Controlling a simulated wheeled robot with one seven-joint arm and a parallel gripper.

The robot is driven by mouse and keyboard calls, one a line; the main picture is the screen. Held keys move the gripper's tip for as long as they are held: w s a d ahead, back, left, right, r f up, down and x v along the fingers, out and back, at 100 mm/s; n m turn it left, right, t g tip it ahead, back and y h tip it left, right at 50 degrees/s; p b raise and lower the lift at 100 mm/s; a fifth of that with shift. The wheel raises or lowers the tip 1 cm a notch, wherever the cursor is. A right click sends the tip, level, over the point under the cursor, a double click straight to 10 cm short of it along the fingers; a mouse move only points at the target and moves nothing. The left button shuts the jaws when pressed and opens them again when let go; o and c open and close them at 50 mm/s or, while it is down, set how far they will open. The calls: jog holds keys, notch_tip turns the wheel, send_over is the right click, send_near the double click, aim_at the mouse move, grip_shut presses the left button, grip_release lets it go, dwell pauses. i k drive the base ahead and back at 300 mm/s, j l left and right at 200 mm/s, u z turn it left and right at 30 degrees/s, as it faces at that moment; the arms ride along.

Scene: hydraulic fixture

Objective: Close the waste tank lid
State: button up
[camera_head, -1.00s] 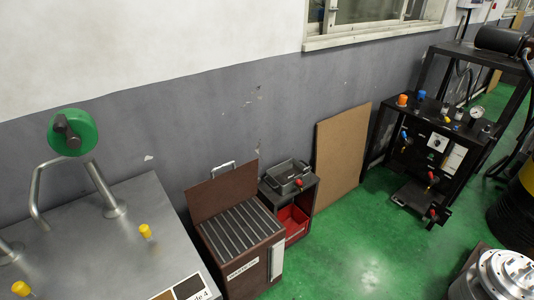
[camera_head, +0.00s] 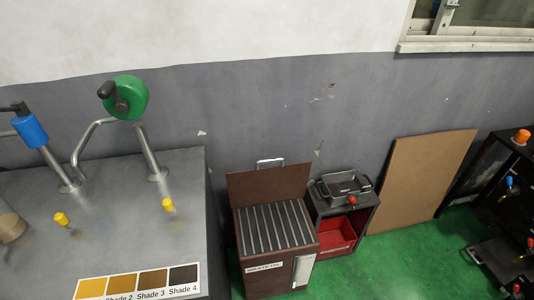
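The waste tank (camera_head: 280,272) is a brown box with a white label on its front and a slatted grate (camera_head: 275,226) on top. Its brown lid (camera_head: 268,181) stands open, upright at the back edge near the grey wall. A metal handle (camera_head: 270,163) sits at the lid's top edge. My gripper is not in view.
A grey metal workbench (camera_head: 180,230) with a green wheel valve (camera_head: 126,98), pipes and yellow knobs stands left of the tank. A black stand (camera_head: 364,218) with a metal tray (camera_head: 345,187) and red bin (camera_head: 336,236) stands close right. Green floor (camera_head: 390,265) is clear at front right.

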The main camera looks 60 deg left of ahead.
aim_at(256, 186)
jog(key=i+u, duration=0.15)
jog(key=u, duration=0.25)
jog(key=i+u, duration=0.2)
jog(key=u, duration=0.15)
jog(key=i+u, duration=0.15)
jog(key=u, duration=0.25)
jog(key=i+u, duration=0.25)
jog(key=u, duration=0.25)
jog(key=i+u, duration=0.2)
jog(key=u, duration=0.25)
